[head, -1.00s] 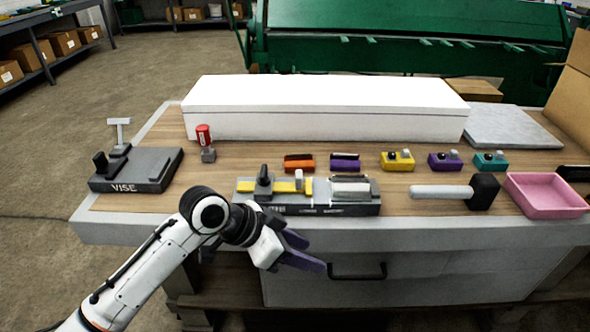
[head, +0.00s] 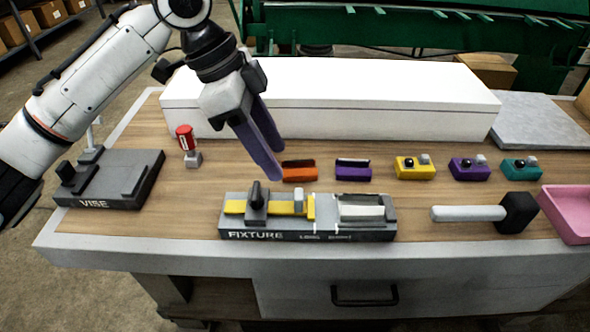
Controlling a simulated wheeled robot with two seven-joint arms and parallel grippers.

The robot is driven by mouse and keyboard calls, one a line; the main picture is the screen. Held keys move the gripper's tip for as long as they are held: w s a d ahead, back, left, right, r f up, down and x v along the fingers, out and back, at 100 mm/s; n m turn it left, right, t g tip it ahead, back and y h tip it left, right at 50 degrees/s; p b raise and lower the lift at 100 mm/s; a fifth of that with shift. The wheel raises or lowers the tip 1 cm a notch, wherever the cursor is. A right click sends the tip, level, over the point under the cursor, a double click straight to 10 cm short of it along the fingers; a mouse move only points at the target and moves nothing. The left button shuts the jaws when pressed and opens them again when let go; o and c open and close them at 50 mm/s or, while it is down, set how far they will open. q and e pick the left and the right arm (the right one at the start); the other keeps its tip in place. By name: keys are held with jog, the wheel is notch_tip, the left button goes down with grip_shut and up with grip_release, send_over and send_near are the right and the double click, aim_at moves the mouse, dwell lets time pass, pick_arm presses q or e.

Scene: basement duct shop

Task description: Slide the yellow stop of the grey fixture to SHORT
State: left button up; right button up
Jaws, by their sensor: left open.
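The grey fixture (head: 310,233) lies near the front edge of the workbench, with FIXTURE lettered on its front face. Its yellow stop (head: 288,208) is a flat yellow bar on the left half, with a black knob standing over it and a small light grey block near its right end. Smaller labels on the front face are too small to read. My left gripper (head: 277,160) is open and empty, its purple fingers pointing down just above and behind the black knob, apart from the fixture as far as I can tell. My right gripper is not in view.
A grey vise (head: 115,178) and a red-topped tool (head: 186,142) stand left. Orange (head: 299,171) and purple (head: 353,170) trays sit behind the fixture, with several small coloured blocks further right. A mallet (head: 470,213) and pink tray (head: 568,210) lie right. A long white box (head: 340,115) stands behind.

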aim_at(296, 194)
pick_arm(q)
jog(key=x, duration=0.4)
jog(key=shift+s+d+f, duration=0.1)
jog(key=shift+s+f, duration=0.05)
jog(key=shift+s, duration=0.25)
jog(key=x, duration=0.4)
jog(key=shift+d+f, duration=0.25)
jog(key=shift+f, duration=0.35)
jog(key=shift+w+f, duration=0.1)
grip_shut()
jog(key=shift+d, duration=0.1)
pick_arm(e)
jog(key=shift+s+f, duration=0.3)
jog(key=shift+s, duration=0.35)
